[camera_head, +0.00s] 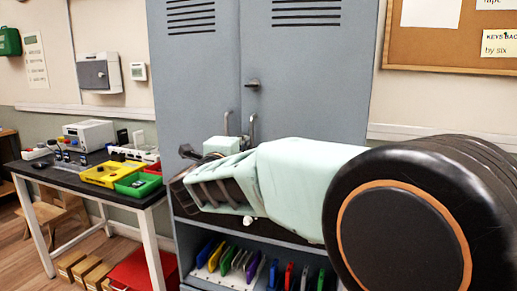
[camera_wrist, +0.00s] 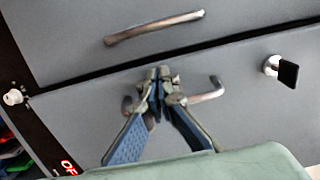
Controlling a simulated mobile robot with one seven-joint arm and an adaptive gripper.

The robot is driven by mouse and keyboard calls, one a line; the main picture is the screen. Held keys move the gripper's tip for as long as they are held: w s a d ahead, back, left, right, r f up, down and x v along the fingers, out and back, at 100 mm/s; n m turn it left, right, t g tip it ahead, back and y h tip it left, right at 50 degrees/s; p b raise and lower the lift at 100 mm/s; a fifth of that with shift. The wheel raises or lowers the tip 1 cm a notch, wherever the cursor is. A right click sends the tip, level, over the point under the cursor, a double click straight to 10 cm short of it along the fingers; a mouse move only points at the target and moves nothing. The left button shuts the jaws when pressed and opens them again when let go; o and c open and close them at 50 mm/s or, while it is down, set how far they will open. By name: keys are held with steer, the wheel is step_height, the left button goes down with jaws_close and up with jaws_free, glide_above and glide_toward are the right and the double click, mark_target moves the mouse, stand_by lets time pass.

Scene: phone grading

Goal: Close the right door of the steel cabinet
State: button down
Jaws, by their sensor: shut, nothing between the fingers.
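The steel cabinet's grey right door (camera_head: 315,75) stands beside the left door (camera_head: 195,75) in the head view, and the two look flush or nearly so. The right door has a lever lock (camera_head: 252,84), also in the wrist view (camera_wrist: 280,68). In the wrist view the picture is turned; the right door (camera_wrist: 240,110) lies below the dark seam. Its bar handle (camera_wrist: 207,96) passes behind my gripper (camera_wrist: 163,75), whose fingertips are together and empty in front of it. I cannot tell whether they touch. The left door's handle (camera_wrist: 153,27) is above the seam. My arm hides the lower doors in the head view.
An open shelf with coloured upright items (camera_head: 235,262) is below the doors. A table (camera_head: 75,178) with a yellow tray (camera_head: 100,176) and a green tray (camera_head: 138,184) stands left of the cabinet. A corkboard (camera_head: 440,40) hangs on the right wall.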

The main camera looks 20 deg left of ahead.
steer(key=shift+w, duration=0.15)
steer(key=w+h+p, duration=0.1)
steer(key=w, duration=0.1)
steer(key=w+m+h+p, duration=0.1)
steer(key=w+p, duration=0.1)
steer(key=shift+a+r+m+p, duration=0.15)
steer(key=shift+m+p, duration=0.15)
stand_by(0.6)
